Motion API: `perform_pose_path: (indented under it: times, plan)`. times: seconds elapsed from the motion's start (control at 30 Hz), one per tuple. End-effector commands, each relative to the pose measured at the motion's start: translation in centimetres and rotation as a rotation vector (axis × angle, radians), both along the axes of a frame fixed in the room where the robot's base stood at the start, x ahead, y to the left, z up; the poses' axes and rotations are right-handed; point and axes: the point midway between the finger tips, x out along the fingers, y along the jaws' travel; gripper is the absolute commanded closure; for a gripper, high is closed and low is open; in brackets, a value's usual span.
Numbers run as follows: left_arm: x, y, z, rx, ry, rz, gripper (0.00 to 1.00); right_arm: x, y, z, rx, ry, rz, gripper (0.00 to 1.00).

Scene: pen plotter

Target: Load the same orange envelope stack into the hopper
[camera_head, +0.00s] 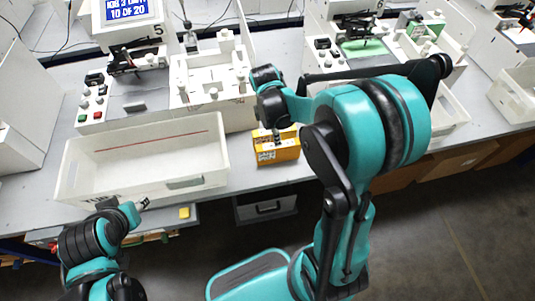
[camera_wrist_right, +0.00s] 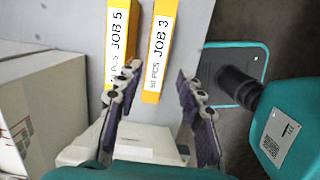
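Orange envelope stacks (camera_head: 277,150) stand on the table, right of the white tray. In the right wrist view, two stand side by side, labelled JOB 5 (camera_wrist_right: 117,40) and JOB 3 (camera_wrist_right: 159,50). My right gripper (camera_head: 275,128) is above them in the head view. In the wrist view my right gripper (camera_wrist_right: 157,78) is open, its fingertips on either side of the JOB 3 stack's near end; contact is unclear. A white open-topped fixture with pegs (camera_head: 213,78), seemingly the hopper, stands behind the tray. My left gripper (camera_head: 138,206) is at the tray's front edge; its fingers are too small to read.
The white tray (camera_head: 205,150) fills the table's front left. A plotter station with buttons and a screen (camera_head: 127,10) reading 10 OF 20 stands behind it. A small yellow block (camera_head: 184,213) lies at the front edge. Another station (camera_head: 360,45) stands to the right.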

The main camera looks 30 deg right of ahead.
Motion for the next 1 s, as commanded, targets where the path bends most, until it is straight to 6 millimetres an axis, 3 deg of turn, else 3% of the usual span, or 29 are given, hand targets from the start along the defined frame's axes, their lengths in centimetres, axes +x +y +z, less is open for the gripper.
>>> perform_pose_path:
  times: [0.43, 0.7, 0.93, 1.0]
  plan:
    - [0.0, 0.0, -1.5, 0.0, 0.0, 0.0, 0.6, 0.1, -1.0, -4.2, -0.001, 0.022, 0.032, 0.62]
    - [0.0, 0.0, -3.3, 0.0, 0.0, 0.0, 0.6, 0.2, -1.8, -8.1, -0.001, 0.022, 0.031, 0.62]
    - [0.0, 0.0, -3.2, 0.0, 0.0, 0.0, 0.6, 0.1, -1.9, -8.1, -0.001, 0.021, 0.032, 0.62]
    - [0.0, 0.0, -3.2, 0.0, 0.0, 0.0, 0.6, 0.1, -1.9, -8.1, -0.001, 0.021, 0.032, 0.78]
